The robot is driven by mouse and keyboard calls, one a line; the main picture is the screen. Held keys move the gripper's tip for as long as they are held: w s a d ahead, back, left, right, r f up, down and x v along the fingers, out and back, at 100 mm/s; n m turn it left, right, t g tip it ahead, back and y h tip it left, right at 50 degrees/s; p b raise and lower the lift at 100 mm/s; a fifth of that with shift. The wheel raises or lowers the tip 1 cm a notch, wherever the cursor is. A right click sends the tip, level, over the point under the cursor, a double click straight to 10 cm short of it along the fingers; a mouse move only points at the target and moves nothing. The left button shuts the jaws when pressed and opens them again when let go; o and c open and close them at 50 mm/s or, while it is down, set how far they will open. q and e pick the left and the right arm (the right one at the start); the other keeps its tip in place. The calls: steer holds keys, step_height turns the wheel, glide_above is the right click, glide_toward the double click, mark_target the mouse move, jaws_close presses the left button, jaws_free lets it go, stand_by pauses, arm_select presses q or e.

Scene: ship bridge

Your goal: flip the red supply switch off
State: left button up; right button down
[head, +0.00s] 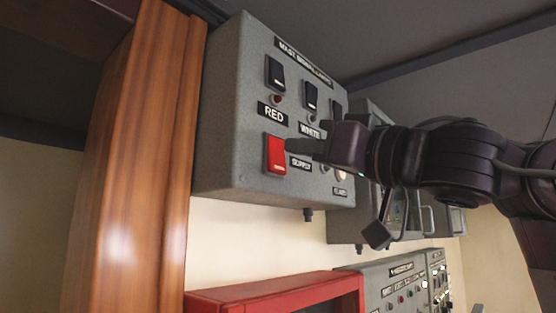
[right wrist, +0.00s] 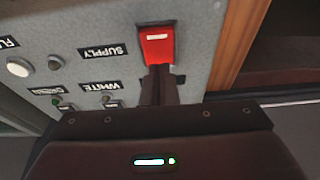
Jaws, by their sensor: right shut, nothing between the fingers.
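The red supply switch (head: 276,156) is a red rocker on the front of a grey wall box (head: 230,150), beside the SUPPLY label (head: 300,163). It also shows in the right wrist view (right wrist: 157,46), where the panel is upside down. My right gripper (head: 290,146) is shut and empty, its fingertips close to the switch's right side in the head view. In the right wrist view the fingers (right wrist: 158,82) reach the switch's lower edge in the picture; I cannot tell whether they touch it. My left gripper is not in view.
Black rocker switches (head: 276,73) sit above the RED and WHITE labels. A wooden post (head: 135,160) stands left of the box. A red frame (head: 275,293) and another grey panel (head: 400,280) lie below. My right arm hides the box's right part.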

steer(key=b+v, duration=0.2)
steer(key=v, duration=0.3)
steer(key=shift+s+d+r, duration=0.1)
steer(key=shift+d, duration=0.05)
stand_by(0.5)
